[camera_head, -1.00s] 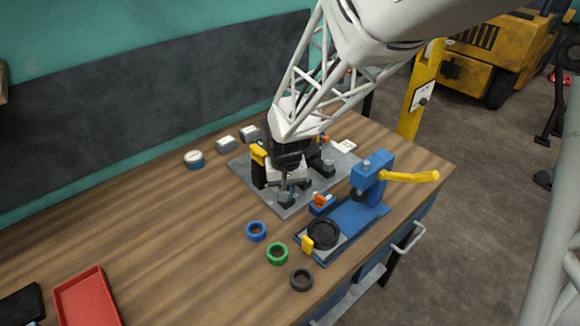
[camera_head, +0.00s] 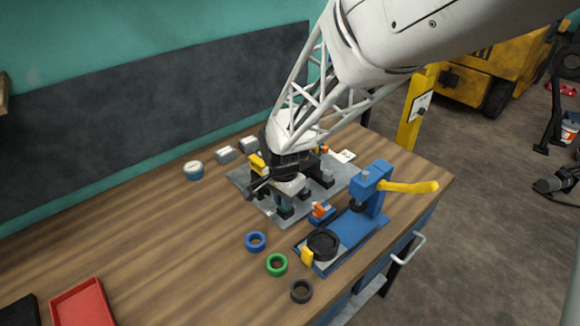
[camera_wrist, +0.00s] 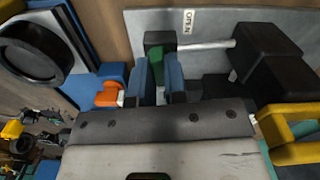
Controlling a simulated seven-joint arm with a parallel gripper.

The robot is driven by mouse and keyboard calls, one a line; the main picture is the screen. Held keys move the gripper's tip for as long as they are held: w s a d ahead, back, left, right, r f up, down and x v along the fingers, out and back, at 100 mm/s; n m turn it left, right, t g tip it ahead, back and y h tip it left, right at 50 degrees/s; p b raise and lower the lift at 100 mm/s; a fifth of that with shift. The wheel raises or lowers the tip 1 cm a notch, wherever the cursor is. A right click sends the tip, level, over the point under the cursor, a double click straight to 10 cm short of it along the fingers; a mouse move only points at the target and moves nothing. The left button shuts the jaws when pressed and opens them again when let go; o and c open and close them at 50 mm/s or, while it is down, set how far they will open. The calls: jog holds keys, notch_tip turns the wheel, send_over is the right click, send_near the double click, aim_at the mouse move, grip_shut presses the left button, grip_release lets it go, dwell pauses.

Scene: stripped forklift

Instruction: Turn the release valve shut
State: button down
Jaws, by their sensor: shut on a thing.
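A grey plate (camera_head: 241,180) on the bench carries black blocks and a silver rod (camera_wrist: 208,46). An "OPEN" label (camera_wrist: 189,20) is on the plate in the wrist view. My gripper (camera_head: 285,207) is low over the plate's near end, pointing down. In the wrist view its two blue fingers (camera_wrist: 160,80) are shut on a narrow green part beside a black block (camera_wrist: 158,40). I take this green part (camera_wrist: 158,62) to be the release valve's handle; the fingers hide most of it. I cannot tell how far the valve is turned.
A blue press (camera_head: 372,190) with a yellow lever (camera_head: 408,187) stands close right of the plate. An orange piece on a blue block (camera_head: 322,212) is very near my fingers. Blue, green and black rings (camera_head: 301,291) lie in front. The bench's left middle is clear.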

jog(key=shift+m, duration=0.4)
jog(key=c, duration=1.2)
grip_release()
jog(key=shift+o, duration=0.2)
jog(key=shift+r, duration=0.1)
jog(key=shift+r, duration=3.85)
